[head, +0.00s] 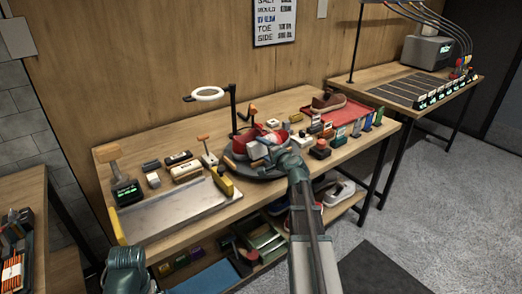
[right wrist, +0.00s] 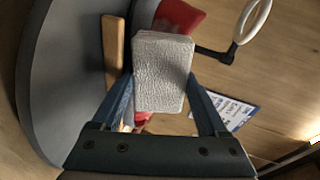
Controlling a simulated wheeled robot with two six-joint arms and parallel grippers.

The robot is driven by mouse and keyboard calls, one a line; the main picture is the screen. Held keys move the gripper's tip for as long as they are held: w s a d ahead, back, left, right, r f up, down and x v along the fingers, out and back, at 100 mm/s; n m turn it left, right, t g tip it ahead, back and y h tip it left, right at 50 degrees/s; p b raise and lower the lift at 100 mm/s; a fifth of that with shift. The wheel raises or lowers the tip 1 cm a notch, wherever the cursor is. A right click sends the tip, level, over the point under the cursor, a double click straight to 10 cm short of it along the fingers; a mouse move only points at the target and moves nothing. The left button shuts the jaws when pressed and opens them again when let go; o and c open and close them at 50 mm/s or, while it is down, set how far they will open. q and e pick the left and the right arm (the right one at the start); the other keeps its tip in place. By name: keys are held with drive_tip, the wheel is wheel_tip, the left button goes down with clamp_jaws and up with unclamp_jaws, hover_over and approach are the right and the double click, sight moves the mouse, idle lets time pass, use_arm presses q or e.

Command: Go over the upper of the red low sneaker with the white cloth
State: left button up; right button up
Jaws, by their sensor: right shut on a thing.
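The red low sneaker (head: 270,134) sits on a dark round stand (head: 242,172) in the middle of the bench. In the right wrist view, red parts of the sneaker (right wrist: 182,16) show behind the white cloth (right wrist: 162,72), which looks like a folded, textured pad. My right gripper (head: 264,148) is at the sneaker in the head view. Its fingers (right wrist: 160,92) are shut on the cloth. The cloth covers much of the sneaker in the wrist view, and I cannot tell whether it touches the upper. Part of my left arm shows at the lower left, without its gripper.
A ring lamp (head: 207,94) on a post stands behind the sneaker. A metal tray (head: 170,213) lies at the left, with brushes and blocks behind it. A red mat (head: 350,116) with a brown shoe (head: 328,102) is at the right.

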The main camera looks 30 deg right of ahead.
drive_tip(key=shift+d, duration=3.4)
drive_tip(key=shift+s+d, duration=0.1)
drive_tip(key=shift+d, duration=0.25)
drive_tip(key=shift+s, duration=0.15)
drive_tip(key=shift+s+a, duration=0.2)
drive_tip(key=shift+a, duration=1.6)
drive_tip(key=shift+w+a, duration=0.15)
drive_tip(key=shift+a, duration=1.05)
drive_tip(key=shift+w+a, duration=0.15)
drive_tip(key=shift+a, duration=1)
